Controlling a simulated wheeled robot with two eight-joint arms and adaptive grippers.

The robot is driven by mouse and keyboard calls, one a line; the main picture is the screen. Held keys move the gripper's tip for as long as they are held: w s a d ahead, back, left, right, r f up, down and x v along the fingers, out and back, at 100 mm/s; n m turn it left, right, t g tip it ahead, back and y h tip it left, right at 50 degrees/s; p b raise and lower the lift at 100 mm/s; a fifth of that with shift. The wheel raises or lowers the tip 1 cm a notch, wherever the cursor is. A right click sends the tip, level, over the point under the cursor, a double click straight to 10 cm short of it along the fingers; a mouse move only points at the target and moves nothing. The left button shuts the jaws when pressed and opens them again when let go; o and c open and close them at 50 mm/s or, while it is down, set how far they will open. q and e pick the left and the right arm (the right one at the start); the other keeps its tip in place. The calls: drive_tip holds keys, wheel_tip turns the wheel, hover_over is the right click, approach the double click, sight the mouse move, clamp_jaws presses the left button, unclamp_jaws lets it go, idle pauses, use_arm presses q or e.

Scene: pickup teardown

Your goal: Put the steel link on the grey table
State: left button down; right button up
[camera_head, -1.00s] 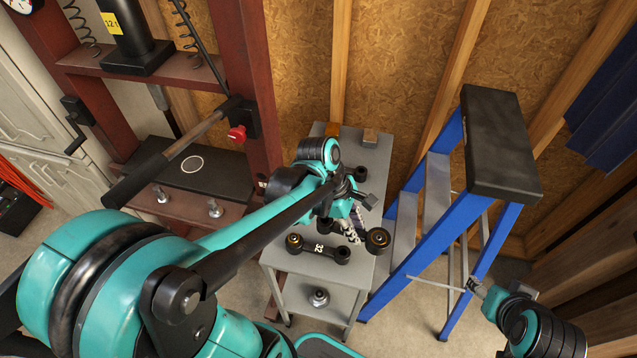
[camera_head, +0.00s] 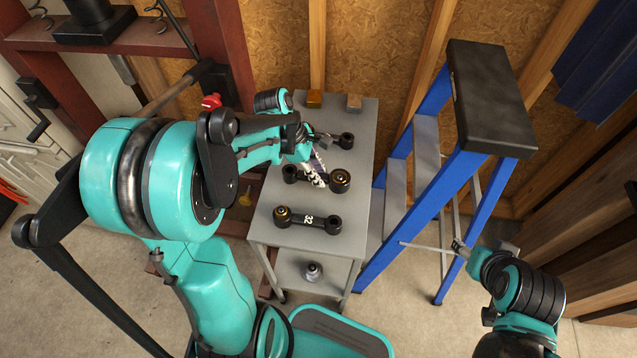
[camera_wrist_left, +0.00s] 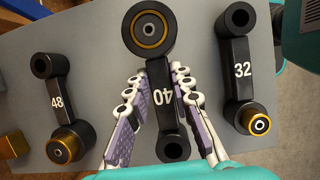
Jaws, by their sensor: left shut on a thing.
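The dark steel link marked 40 (camera_wrist_left: 160,92) has a large gold-ringed end and a smaller plain end. In the head view this link (camera_head: 340,180) is the middle of three on the grey table (camera_head: 344,232), at or just above its top; I cannot tell if it touches. My left gripper (camera_head: 317,172) is shut on its bar, with one finger on each side in the left wrist view (camera_wrist_left: 160,108). The fingers hide part of the bar in the head view. My right gripper (camera_head: 459,246) is empty-looking near the ladder; its jaw opening is unclear.
A link marked 32 (camera_head: 308,220) lies nearer on the table, and a link marked 48 (camera_wrist_left: 57,102) lies on the far side. Two small blocks, orange (camera_head: 314,99) and brown (camera_head: 354,101), sit at the back. A blue stepladder (camera_head: 430,190) stands close right.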

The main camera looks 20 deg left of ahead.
sight(319, 191)
use_arm(q)
drive_tip(key=shift+f+b, duration=0.8)
drive_tip(key=shift+f, duration=1.05)
drive_tip(key=shift+f, duration=0.2)
drive_tip(key=c, duration=1.3)
unclamp_jaws()
drive_tip(key=shift+c, duration=0.2)
drive_tip(key=shift+r, duration=0.1)
